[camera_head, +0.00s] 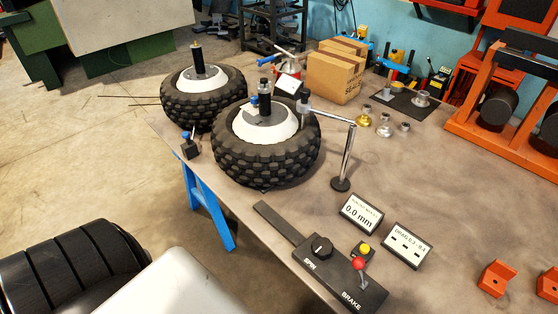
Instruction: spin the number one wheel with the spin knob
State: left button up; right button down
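A black control panel (343,277) lies at the table's front edge, with the words SPIN and BRAKE on it. The round black spin knob (321,247) stands near its left end by SPIN. A red-topped brake lever (359,264) stands near its right end. One knobbly tyred wheel (238,164) with a white hub lies flat at the table's left part. A second such wheel (178,108) lies behind it to the left. I see no number on either, so I cannot tell which is number one. Neither of my grippers is in view.
A display (361,213) reads 0.0 mm; another (407,245) reads DRAG with dashes. A yellow button (365,250) is near the panel. A gauge post (345,160) reaches over the front wheel. A cardboard box (335,72) and orange stand (500,110) are behind. The table's middle right is clear.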

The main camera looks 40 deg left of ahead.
aim_at(322, 248)
jog(key=u, duration=0.75)
jog(key=i, duration=0.05)
